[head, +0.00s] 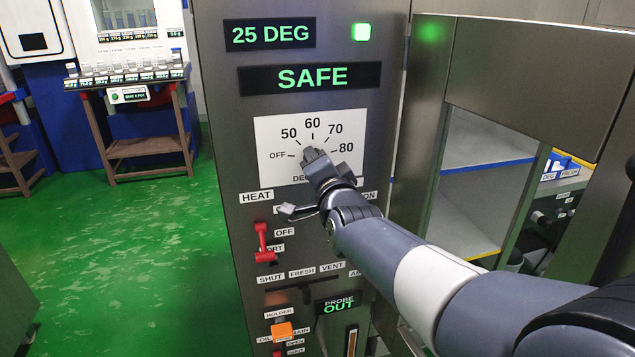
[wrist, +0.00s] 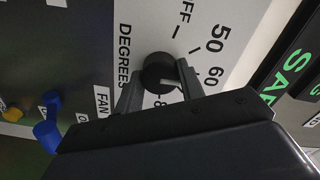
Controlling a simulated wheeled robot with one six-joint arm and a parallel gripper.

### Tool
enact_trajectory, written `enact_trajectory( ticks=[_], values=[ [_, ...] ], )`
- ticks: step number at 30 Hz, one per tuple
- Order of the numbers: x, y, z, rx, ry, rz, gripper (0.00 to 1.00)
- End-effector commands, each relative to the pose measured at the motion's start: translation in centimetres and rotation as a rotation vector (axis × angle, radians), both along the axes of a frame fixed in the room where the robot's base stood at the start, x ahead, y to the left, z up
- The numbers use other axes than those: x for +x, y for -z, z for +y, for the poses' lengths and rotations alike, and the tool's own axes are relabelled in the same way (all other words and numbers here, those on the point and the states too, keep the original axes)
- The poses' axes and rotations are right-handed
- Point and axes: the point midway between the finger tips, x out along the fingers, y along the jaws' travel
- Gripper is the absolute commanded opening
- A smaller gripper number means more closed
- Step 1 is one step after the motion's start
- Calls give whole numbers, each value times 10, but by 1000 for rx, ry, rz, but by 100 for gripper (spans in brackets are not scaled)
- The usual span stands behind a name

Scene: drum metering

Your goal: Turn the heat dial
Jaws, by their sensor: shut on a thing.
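The heat dial is a dark round knob (wrist: 158,72) with a pale pointer line, on a white plate (head: 270,135) marked OFF, 50, 60, 70 and 80. My gripper (head: 314,158) is at the dial in the head view and hides the knob there. In the wrist view my gripper (wrist: 157,92) has a finger on each side of the knob and is shut on it. The pale line seems to point towards the numbers, but I cannot tell the exact mark. The displays above read 25 DEG (head: 270,34) and SAFE (head: 310,77).
Below the dial are a red switch (head: 263,242), a vent slider (head: 305,292) and an orange handle (head: 283,331). Blue (wrist: 47,133) and yellow knobs show in the wrist view. An open cabinet with shelves (head: 485,160) stands right. Green floor (head: 130,250) is clear at left.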

Motion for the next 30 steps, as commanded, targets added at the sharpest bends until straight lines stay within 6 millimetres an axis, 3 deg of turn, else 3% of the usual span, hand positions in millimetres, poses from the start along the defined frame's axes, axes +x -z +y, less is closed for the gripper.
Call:
enact_trajectory(
  ticks=[18, 30],
  values=[
    [0, 3, 0, 537, -1, 107, 14],
    [0, 1, 0, 713, 0, 145, 14]
  ],
)
